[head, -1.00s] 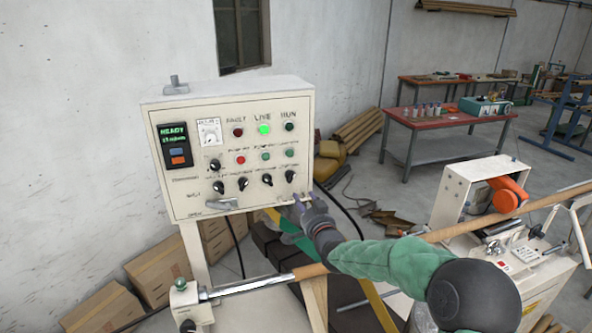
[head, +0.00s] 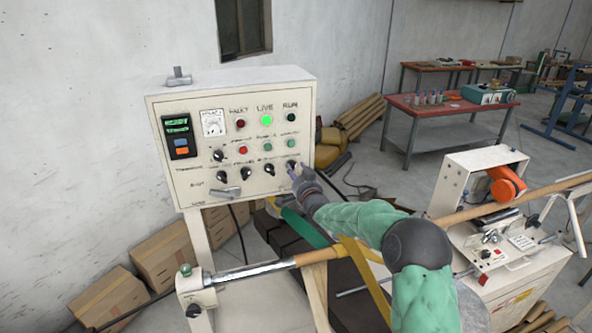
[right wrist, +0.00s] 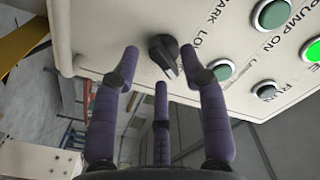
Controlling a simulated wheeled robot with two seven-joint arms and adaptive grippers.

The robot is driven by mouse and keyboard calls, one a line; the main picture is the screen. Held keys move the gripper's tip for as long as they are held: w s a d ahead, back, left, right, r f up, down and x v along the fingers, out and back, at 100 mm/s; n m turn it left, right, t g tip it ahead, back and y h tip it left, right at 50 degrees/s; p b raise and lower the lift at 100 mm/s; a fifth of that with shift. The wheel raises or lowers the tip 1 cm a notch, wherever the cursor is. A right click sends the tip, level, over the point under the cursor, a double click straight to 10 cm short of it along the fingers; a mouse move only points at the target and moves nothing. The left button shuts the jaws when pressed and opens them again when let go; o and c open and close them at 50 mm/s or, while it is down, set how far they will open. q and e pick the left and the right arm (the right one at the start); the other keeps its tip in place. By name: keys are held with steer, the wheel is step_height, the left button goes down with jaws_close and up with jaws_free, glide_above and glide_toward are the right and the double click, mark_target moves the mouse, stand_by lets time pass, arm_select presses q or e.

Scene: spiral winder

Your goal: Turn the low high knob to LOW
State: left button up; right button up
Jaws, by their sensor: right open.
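The control panel (head: 200,180) carries a row of several black knobs. The rightmost black knob (head: 291,166) is the one at my right gripper (head: 298,174). In the right wrist view the black knob (right wrist: 163,50) has a pointed end aimed down and slightly right in the picture. Partly hidden lettering beside it seems to read "LO", so it appears to be the low high knob. My right gripper's purple fingers (right wrist: 158,62) are open, one on each side of the knob and a third below, with visible gaps around it. My left gripper is not in view.
Green buttons (right wrist: 222,70) sit close to the knob on the panel face. A lever (head: 225,191) is at the panel's lower left. A winder machine (head: 520,255) stands at the right.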

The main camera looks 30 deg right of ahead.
steer(key=shift+w, duration=0.3)
jaws_close()
